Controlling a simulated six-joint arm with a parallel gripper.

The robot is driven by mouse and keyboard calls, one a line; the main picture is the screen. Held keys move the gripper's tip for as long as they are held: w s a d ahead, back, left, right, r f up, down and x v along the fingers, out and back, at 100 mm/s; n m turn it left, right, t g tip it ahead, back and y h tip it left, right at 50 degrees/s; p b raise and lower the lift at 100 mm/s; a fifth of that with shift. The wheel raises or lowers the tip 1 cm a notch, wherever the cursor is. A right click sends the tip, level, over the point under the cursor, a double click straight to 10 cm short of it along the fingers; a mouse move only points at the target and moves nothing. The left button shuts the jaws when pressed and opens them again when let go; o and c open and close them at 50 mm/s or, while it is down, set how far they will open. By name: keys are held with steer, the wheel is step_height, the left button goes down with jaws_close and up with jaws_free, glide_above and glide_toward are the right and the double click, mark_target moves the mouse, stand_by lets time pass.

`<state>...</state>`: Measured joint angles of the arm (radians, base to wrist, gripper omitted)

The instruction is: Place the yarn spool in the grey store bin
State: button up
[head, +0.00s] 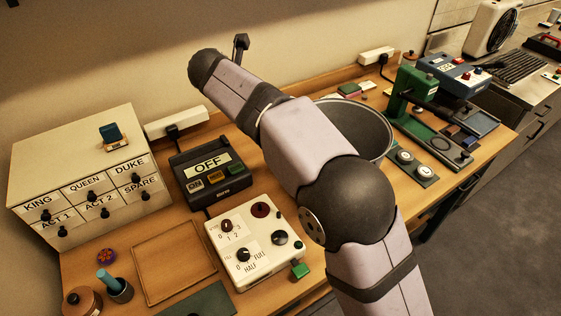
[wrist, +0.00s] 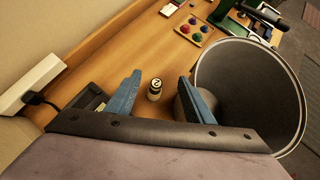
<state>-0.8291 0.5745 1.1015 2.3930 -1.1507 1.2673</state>
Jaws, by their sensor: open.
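A small upright cylinder (wrist: 154,89) with a dark, pale-marked top and a light side stands on the wooden table in the wrist view. It may be the yarn spool, but I cannot tell for sure. My gripper (wrist: 160,77) is open, its two blue fingers spread to the left and right of this cylinder, with nothing held. The large grey round bin (wrist: 284,68) stands just right of the right finger, and its visible inside looks empty. In the head view the bin (head: 377,118) is partly hidden behind my arm, and the gripper's fingers and the cylinder are hidden.
A white power strip (wrist: 30,84) lies left of my gripper. A tray of coloured balls (wrist: 192,31) and a small pale cylinder (wrist: 169,9) lie beyond.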

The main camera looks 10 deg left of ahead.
steer(key=shift+w+d+f+p, duration=0.25)
steer(key=shift+w+f+p, duration=0.5)
steer(key=shift+f, duration=2.1)
steer(key=shift+w+d+f+p, duration=0.2)
steer(key=shift+w+f+p, duration=0.5)
steer(key=shift+f, duration=2.1)
steer(key=shift+w+d+f+p, duration=0.3)
steer(key=shift+w+f, duration=0.8)
steer(key=shift+f, duration=1.75)
steer(key=shift+c, duration=0.3)
jaws_close()
